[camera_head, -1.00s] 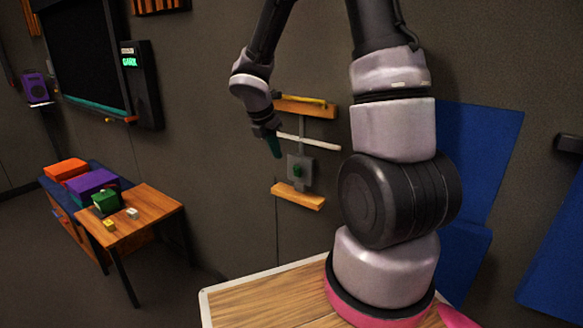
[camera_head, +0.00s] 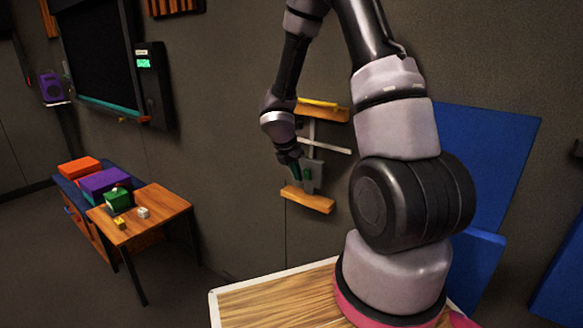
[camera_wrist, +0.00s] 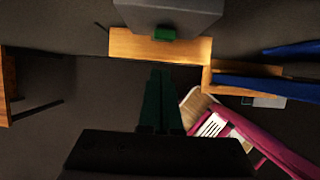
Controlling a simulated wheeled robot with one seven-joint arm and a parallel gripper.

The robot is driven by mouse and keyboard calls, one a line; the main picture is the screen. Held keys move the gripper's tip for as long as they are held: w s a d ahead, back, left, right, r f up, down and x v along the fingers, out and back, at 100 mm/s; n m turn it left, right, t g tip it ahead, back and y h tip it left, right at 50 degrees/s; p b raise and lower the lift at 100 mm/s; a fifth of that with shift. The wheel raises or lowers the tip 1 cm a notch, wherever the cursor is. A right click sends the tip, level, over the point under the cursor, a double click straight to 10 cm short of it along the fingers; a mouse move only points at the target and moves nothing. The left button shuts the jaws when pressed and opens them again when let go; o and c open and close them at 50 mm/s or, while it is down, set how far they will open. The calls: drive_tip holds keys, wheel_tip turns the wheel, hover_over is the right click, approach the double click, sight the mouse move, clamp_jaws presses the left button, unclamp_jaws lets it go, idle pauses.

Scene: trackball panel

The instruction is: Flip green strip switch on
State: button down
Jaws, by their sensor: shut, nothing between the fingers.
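The green switch (camera_head: 307,175) sits on a grey plate (camera_head: 318,172) on the wall, above a lower wooden ledge (camera_head: 308,200). In the wrist view the switch (camera_wrist: 165,34) shows as a small green block on the grey box (camera_wrist: 170,12) at the top, just above the wooden ledge (camera_wrist: 160,48). My gripper (camera_head: 297,174) is at the left of the switch in the head view, partly covering the plate. Its dark green fingers (camera_wrist: 161,74) are shut and empty, tips pointing toward the ledge and switch. Whether they touch anything cannot be told.
An upper wooden ledge (camera_head: 322,112) and a pale bar (camera_head: 326,145) are on the wall above the plate. Blue panels (camera_head: 485,150) stand at the right. A low table (camera_head: 140,225) with coloured boxes is at the left. The floor between them is clear.

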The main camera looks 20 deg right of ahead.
drive_tip(key=shift+w+d+r, duration=0.2)
drive_tip(key=shift+w+d, duration=0.15)
drive_tip(key=shift+d, duration=0.25)
drive_tip(key=shift+w+d+r, duration=0.15)
drive_tip(key=shift+w+d, duration=0.2)
drive_tip(key=shift+d, duration=0.2)
